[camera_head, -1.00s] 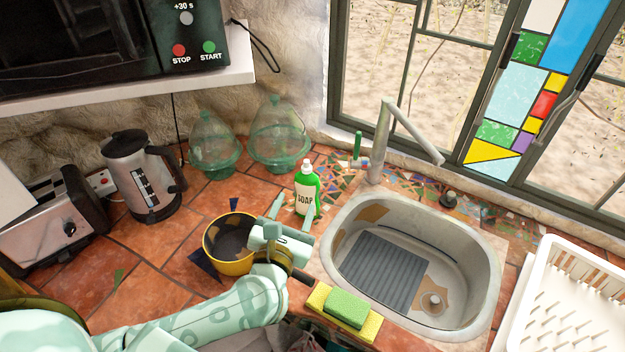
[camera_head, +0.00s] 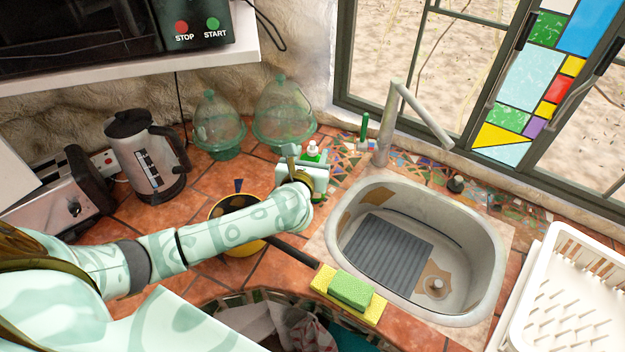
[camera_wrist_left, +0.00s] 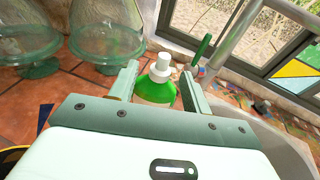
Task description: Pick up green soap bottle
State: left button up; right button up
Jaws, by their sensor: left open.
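The green soap bottle (camera_head: 313,153) with a white cap stands on the tiled counter, left of the sink. In the head view my left gripper (camera_head: 307,160) is in front of it and hides most of its body. In the left wrist view the bottle (camera_wrist_left: 157,88) shows its white pump top and green shoulder between the two fingers of my left gripper (camera_wrist_left: 158,86). The fingers are apart, one on each side of the bottle. The lower part of the bottle is hidden by the gripper body. My right gripper is not in view.
A yellow pan (camera_head: 243,247) lies under my left forearm, its dark handle pointing toward the sponges (camera_head: 350,289). The metal sink (camera_head: 492,277) and faucet (camera_head: 384,125) are to the right. Two glass domes (camera_head: 284,108) stand behind, and a kettle (camera_head: 147,165) is at left.

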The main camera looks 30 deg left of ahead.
pick_arm(q)
jog(key=x, duration=0.3)
jog(key=shift+s, duration=0.1)
jog(key=shift+r, duration=0.1)
grip_shut()
